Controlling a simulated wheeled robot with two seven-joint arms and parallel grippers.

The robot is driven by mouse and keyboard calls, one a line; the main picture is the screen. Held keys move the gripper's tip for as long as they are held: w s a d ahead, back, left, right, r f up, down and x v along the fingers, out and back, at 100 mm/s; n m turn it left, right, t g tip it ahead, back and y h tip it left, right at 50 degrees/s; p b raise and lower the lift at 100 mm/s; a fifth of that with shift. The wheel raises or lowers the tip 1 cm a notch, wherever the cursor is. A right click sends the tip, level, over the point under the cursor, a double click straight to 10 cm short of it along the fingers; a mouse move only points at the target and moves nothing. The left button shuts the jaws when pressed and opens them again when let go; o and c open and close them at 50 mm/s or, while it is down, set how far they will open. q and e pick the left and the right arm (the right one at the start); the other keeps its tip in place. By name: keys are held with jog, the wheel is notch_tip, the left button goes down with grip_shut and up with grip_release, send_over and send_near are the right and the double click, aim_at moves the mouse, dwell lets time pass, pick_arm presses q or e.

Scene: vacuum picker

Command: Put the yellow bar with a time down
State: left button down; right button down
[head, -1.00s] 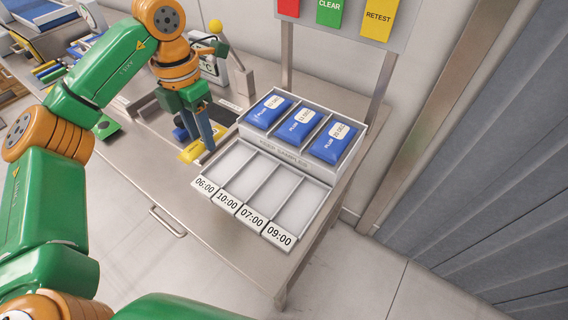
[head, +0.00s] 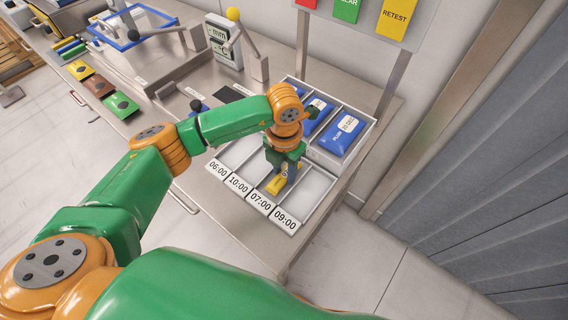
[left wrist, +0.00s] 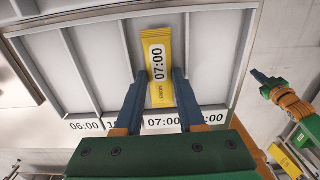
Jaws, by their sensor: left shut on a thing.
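The yellow bar (left wrist: 158,75) shows a white label reading 07:00 and the word LEMON in the left wrist view. My left gripper (left wrist: 160,92) is shut on its near part. In the head view, the bar (head: 277,185) is under my left gripper (head: 284,172), at the compartment labelled 07:00 (head: 260,200) of the grey tray. I cannot tell whether it touches the compartment floor. The other tray labels read 06:00 (head: 218,168), 10:00 (head: 238,184) and 09:00 (head: 285,217). My right gripper (left wrist: 260,76) shows small at the right of the left wrist view; its jaws are unclear.
Behind the tray stands a raised holder with blue packs (head: 342,134), partly hidden by my arm. Yellow, brown and green pads (head: 120,105) lie along the table's left. A gauge (head: 222,40) stands at the back. The other compartments look empty.

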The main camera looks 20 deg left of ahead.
aim_at(284, 174)
pick_arm(q)
jog(key=shift+f, duration=0.2)
jog(key=c, duration=0.8)
grip_release()
jog(key=shift+r, duration=0.25)
notch_tip(284, 174, up, 12)
jog(key=b, duration=0.2)
jog(key=shift+b, duration=0.4)
jog(key=shift+f, duration=0.1)
